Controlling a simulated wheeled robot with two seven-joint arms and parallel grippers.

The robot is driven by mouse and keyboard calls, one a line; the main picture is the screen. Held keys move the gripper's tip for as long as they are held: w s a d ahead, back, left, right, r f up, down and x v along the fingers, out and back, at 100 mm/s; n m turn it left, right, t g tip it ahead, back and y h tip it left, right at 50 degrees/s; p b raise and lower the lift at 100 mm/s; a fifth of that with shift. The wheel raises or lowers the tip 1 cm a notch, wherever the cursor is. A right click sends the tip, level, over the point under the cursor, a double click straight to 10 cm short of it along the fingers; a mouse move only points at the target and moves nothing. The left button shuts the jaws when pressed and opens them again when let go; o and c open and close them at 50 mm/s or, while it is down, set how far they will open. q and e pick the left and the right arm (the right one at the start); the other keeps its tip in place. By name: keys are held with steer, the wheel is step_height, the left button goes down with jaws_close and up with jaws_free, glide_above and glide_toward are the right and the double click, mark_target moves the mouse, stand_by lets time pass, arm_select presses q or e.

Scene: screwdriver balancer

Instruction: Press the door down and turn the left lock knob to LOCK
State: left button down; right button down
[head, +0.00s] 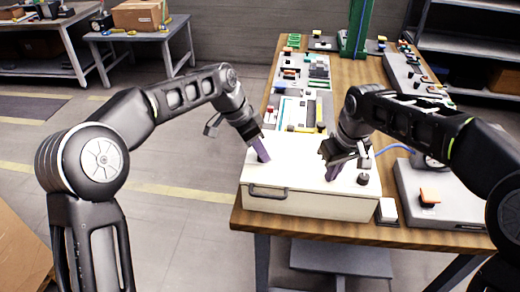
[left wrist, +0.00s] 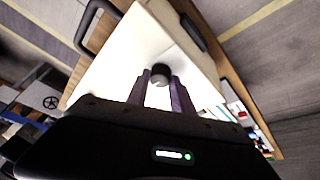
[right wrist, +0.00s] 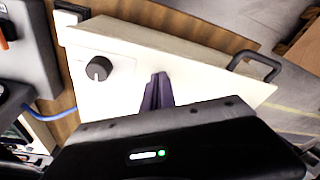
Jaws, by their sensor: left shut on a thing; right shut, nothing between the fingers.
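The door is the cream-white flat top (head: 300,168) of a box on the wooden table, and it lies level. My left gripper (head: 262,156) is over its left part. In the left wrist view its fingers (left wrist: 161,85) are shut on the dark left lock knob (left wrist: 161,74). My right gripper (head: 331,174) is shut and empty, fingertips down at the door's surface near the front; contact is hard to tell. The right lock knob (right wrist: 97,69) shows in the right wrist view, with a white pointer line. The knob labels are too small to read.
A dark handle (head: 267,191) sticks out from the box's front. A grey unit with an orange-topped part (head: 429,195) stands to the right, with a blue cable (head: 393,149) behind. Panels with small parts (head: 303,85) lie farther back.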

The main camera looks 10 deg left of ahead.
arm_select(q)
steer(key=shift+s+f, duration=0.1)
arm_select(e)
steer(key=shift+d+f, duration=0.1)
steer(key=shift+f, duration=0.1)
arm_select(q)
steer(key=c, duration=1.1)
jaws_free()
steer(key=v, duration=1.2)
step_height(320, 180, up, 6)
steer(key=p, duration=0.5)
steer(key=shift+f+p, duration=0.15)
steer(key=shift+p, duration=0.15)
arm_select(e)
step_height(320, 180, up, 7)
steer(key=shift+r, duration=0.15)
